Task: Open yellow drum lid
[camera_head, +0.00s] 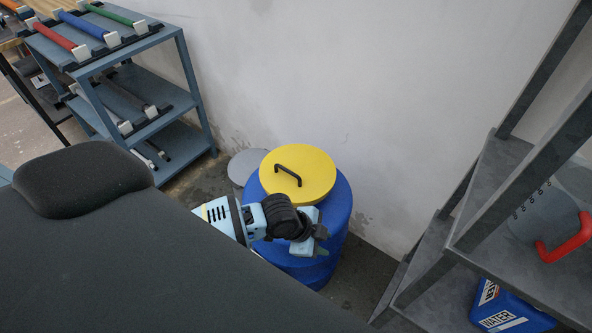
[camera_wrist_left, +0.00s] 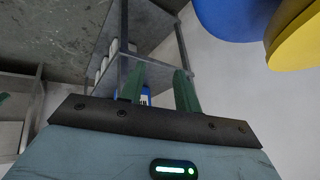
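The yellow lid (camera_head: 315,168) lies on top of the blue drum (camera_head: 338,215), and a black bar handle (camera_head: 288,175) stands up from it. My left gripper (camera_head: 320,241) is in front of the drum, on the near side of the lid and apart from the handle. In the left wrist view its two green fingers (camera_wrist_left: 160,90) are spread with nothing between them. That view also shows part of the blue drum (camera_wrist_left: 235,18) and the edge of the yellow lid (camera_wrist_left: 298,42) at the upper right. My right gripper is in neither view.
A grey disc (camera_head: 245,165) is behind the drum at left, by the wall. A blue-grey rack (camera_head: 185,97) with coloured rollers stands at the upper left. A grey shelf (camera_head: 500,190) with a blue WATER container (camera_head: 508,308) and a red-handled item (camera_head: 565,238) stands at right.

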